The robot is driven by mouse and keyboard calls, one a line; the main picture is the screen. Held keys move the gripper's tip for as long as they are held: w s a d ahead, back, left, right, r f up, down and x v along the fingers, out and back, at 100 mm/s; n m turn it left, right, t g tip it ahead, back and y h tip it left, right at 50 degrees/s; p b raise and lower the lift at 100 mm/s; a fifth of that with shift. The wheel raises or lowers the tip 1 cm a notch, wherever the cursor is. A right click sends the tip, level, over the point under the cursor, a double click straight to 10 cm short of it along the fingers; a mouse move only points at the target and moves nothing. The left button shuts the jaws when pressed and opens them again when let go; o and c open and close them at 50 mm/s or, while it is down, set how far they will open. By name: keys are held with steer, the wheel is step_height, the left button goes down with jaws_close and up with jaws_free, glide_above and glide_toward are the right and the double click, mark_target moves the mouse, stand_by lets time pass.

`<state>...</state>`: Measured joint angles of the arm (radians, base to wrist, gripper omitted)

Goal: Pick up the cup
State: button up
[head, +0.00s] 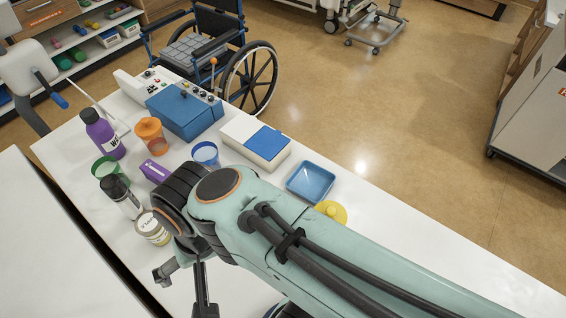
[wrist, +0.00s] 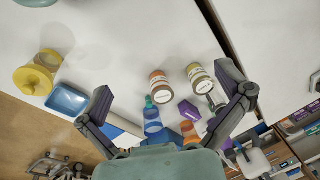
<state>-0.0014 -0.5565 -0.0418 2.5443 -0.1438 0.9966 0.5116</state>
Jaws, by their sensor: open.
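Several cups stand on the white table. A blue see-through cup (head: 206,154) is near the middle in the head view, just beyond my arm. My gripper (head: 185,286) is over the near part of the table, short of these cups. In the wrist view my gripper (wrist: 167,88) has its fingers spread wide, with nothing between them in contact.
A labelled jar (head: 152,228), a dark-capped bottle (head: 120,194), a purple box (head: 155,171) and a purple bottle (head: 102,135) crowd the left. A blue box (head: 184,111), a white-and-blue box (head: 256,144), a blue tray (head: 311,182) and a yellow object (head: 332,211) stand farther right.

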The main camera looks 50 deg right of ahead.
steer(key=w+d+f+m+t, duration=0.1)
steer(key=w+d+m+t, duration=0.1)
steer(key=w+d+m, duration=0.6)
steer(key=m+g+h, duration=0.2)
steer(key=m, duration=1.4)
glide_above(335, 211)
steer(key=w+a, duration=0.3)
steer(key=w, duration=0.6)
step_height(335, 211, down, 8)
steer(key=s+d+f+m, duration=0.1)
steer(key=s, duration=0.2)
steer(key=s+d+f+m+g, duration=0.1)
steer(key=s, duration=0.2)
steer(key=s+d+f+y, duration=0.1)
steer(key=s+f, duration=0.1)
steer(key=shift+s+m+g, duration=0.4)
steer(key=shift+s+f, duration=0.1)
steer(key=shift+f, duration=3.3)
steer(key=c, duration=1)
